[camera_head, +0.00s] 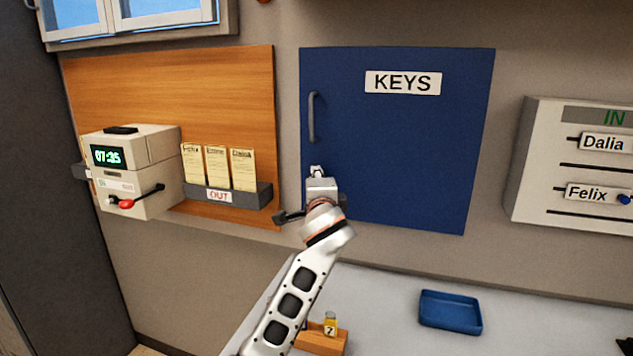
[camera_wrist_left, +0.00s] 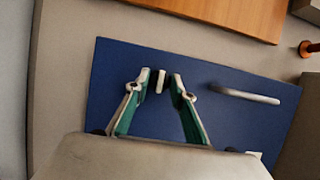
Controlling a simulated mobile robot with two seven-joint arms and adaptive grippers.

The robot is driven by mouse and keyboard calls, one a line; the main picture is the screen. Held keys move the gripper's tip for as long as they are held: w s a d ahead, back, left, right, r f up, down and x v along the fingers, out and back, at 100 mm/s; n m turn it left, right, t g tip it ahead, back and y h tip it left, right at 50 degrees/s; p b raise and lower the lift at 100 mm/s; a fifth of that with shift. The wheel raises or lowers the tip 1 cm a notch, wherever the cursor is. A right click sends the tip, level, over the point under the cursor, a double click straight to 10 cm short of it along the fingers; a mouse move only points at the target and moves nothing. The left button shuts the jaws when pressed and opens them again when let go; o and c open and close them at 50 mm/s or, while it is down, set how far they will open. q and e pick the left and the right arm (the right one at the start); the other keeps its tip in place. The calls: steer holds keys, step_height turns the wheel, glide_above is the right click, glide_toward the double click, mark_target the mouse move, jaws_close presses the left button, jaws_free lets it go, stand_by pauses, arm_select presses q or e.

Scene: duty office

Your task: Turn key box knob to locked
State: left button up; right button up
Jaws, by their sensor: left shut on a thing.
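The key box is a blue cabinet (camera_head: 415,145) on the wall with a KEYS label (camera_head: 403,82); its door looks closed. A grey handle (camera_head: 312,117) is on its left side and also shows in the left wrist view (camera_wrist_left: 245,96). My left gripper (camera_head: 318,172) is at the door's lower left, below the handle. In the left wrist view its fingers (camera_wrist_left: 162,82) are shut on the pale, narrow knob (camera_wrist_left: 160,80), one on each side. The gripper hides most of the knob in the head view. I cannot read any lock marking.
A time clock (camera_head: 130,165) and a card rack marked OUT (camera_head: 225,192) are on the wooden board at left. An IN board (camera_head: 575,165) is at right. Below, the desk holds a blue tray (camera_head: 450,312) and a wooden block (camera_head: 318,341) with a yellow tag (camera_head: 330,324).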

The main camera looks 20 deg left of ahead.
arm_select(q)
steer(key=o, duration=1.1)
steer(key=v, duration=0.7)
steer(key=shift+s, duration=0.25)
steer(key=shift+d+f, duration=0.1)
